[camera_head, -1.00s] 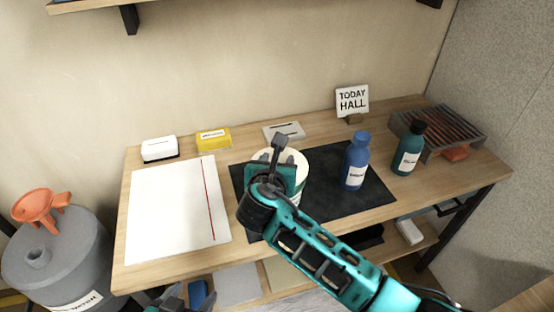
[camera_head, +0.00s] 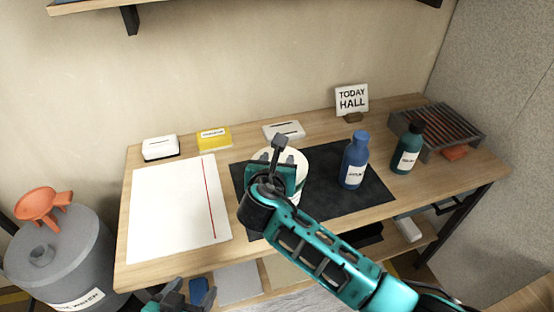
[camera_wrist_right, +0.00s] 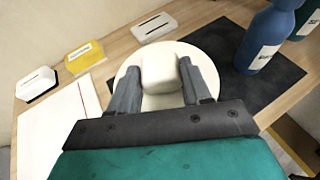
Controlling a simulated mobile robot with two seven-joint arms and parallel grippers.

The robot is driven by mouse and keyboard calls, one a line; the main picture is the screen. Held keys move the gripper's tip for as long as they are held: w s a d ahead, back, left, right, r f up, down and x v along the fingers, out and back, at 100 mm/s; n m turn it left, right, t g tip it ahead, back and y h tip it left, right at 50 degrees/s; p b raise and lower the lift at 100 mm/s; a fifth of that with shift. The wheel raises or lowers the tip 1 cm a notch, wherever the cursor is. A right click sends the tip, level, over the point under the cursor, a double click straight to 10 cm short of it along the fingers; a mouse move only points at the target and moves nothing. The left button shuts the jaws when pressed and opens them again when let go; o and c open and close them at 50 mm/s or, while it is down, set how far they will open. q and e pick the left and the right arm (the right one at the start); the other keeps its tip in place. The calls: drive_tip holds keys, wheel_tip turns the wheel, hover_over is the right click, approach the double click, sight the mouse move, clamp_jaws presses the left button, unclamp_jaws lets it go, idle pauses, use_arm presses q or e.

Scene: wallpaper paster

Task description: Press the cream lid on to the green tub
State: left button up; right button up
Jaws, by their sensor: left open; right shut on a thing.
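The cream lid (camera_head: 300,163) is a round disc with a block-shaped knob (camera_wrist_right: 160,72), over the dark mat on the bench. My right gripper (camera_head: 278,158) is shut on the knob, one finger on each side, as the right wrist view shows. The lid's disc (camera_wrist_right: 212,68) spreads out beyond the fingers there. My left gripper (camera_head: 182,296) is open and empty, low at the bottom edge, in front of the bench.
A blue bottle (camera_head: 355,160) and a dark green bottle (camera_head: 407,150) stand right of the lid, the blue one closer. A white sheet (camera_head: 172,215) lies at left. Small boxes, a TODAY HALL sign (camera_head: 352,99) and a slatted rack (camera_head: 445,128) line the back.

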drive_tip(key=shift+f+b, duration=0.55)
drive_tip(key=shift+f, duration=0.6)
idle(0.4)
drive_tip(key=o, duration=1.1)
drive_tip(key=shift+s, duration=0.1)
drive_tip(key=p+v, duration=0.1)
drive_tip(key=v, duration=1.1)
drive_tip(key=shift+s+a+r, duration=0.1)
drive_tip(key=shift+s+a, duration=0.05)
drive_tip(key=shift+s, duration=0.2)
